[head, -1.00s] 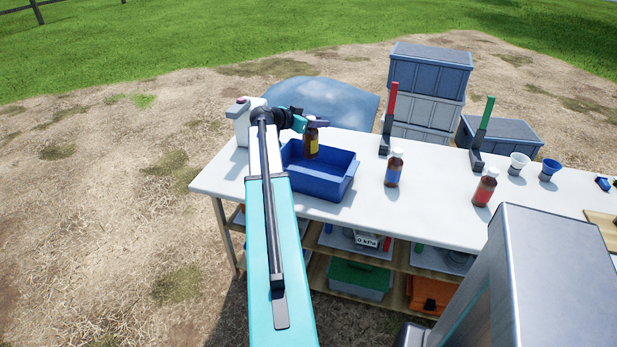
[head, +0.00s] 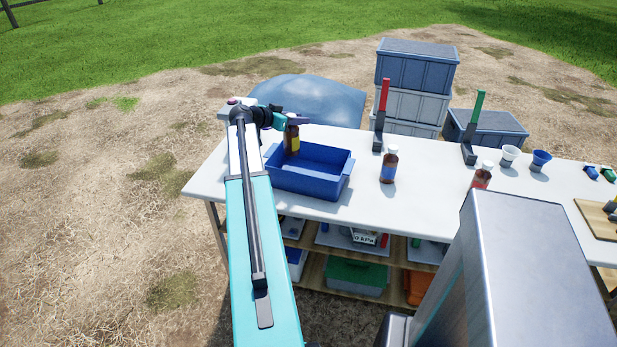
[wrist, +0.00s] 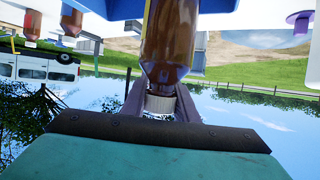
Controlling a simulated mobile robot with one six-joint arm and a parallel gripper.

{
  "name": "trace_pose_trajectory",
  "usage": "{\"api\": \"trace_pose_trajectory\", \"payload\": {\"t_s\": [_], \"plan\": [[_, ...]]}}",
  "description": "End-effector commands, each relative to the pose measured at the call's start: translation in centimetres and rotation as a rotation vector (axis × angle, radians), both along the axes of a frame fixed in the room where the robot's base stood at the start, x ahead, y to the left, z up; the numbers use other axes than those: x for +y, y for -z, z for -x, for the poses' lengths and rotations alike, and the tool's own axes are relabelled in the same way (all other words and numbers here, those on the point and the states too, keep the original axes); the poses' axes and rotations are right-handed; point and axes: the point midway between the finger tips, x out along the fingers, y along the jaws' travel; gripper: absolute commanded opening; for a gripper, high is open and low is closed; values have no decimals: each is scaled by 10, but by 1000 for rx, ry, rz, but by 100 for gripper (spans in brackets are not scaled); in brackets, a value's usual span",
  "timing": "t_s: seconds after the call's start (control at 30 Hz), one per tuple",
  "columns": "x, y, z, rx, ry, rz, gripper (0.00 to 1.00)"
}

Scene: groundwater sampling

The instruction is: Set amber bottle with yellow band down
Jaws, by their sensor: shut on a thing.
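The amber bottle with a yellow band (head: 291,142) is upright at the back left of the blue tray (head: 307,186) on the white table. My gripper (head: 292,121) is shut on its top from above. In the wrist view, which is upside down, my gripper (wrist: 160,98) has its fingers around the white cap and neck of the bottle (wrist: 170,42). A blue surface, seemingly the tray (wrist: 110,8), shows at the upper edge. I cannot tell whether the bottle's base touches the tray floor.
An amber bottle with a blue band (head: 388,168) and one with a red band (head: 481,179) stand right of the tray. Red (head: 382,105) and green (head: 476,120) upright handles stand behind them. The white table (head: 345,208) is bare between tray and blue-banded bottle.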

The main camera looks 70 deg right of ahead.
Motion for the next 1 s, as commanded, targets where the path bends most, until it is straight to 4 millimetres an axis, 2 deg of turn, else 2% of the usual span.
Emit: {"api": "trace_pose_trajectory", "payload": {"t_s": [0.17,0.6,1.0], "plan": [[-2,5,3,2,4,0,0],[-2,55,4,2,5,-1,0],[-2,62,4,1,5,2,0]]}}
